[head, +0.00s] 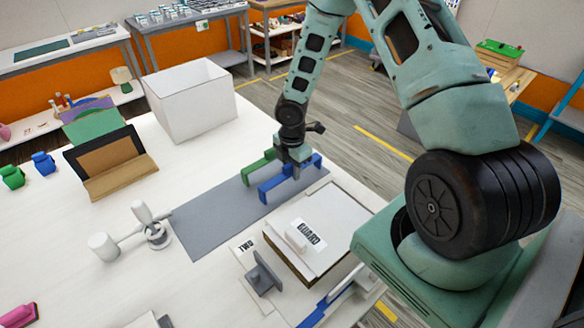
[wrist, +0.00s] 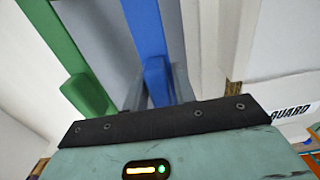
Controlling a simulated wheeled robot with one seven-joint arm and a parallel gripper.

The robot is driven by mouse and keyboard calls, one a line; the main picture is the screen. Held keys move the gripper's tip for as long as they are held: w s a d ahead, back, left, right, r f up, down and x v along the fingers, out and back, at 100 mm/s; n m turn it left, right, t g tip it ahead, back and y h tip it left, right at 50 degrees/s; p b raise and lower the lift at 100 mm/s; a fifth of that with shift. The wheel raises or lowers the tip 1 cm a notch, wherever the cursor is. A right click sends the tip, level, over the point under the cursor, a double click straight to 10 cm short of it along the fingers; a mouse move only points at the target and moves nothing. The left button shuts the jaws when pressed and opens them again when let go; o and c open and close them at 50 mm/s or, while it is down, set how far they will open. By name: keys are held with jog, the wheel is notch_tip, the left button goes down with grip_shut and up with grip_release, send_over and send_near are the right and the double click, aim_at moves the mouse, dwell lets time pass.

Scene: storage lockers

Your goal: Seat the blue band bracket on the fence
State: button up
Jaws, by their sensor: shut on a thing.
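My gripper (head: 294,160) is over the grey mat, shut on a blue bracket (head: 290,174) with long arms and down-turned ends. In the wrist view the blue bracket (wrist: 148,30) runs up from the jaws, with grey finger parts close on both sides of its near end. A green bracket-like piece (head: 258,166) lies parallel, left of the blue one; it also shows in the wrist view (wrist: 62,35). I cannot tell whether the two are joined. Which part is the fence is unclear; a blue strip (head: 325,303) shows at the front, partly hidden.
A white block marked GUARD (head: 325,220) stands right of the grey mat (head: 205,220). A white handled fixture (head: 153,228), a dark tan-faced stand (head: 108,165) and a white bin (head: 190,105) stand left and behind.

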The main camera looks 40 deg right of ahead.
jog(key=shift+f, duration=0.1)
jog(key=shift+f, duration=0.1)
jog(key=o, duration=1)
jog(key=shift+b, duration=0.45)
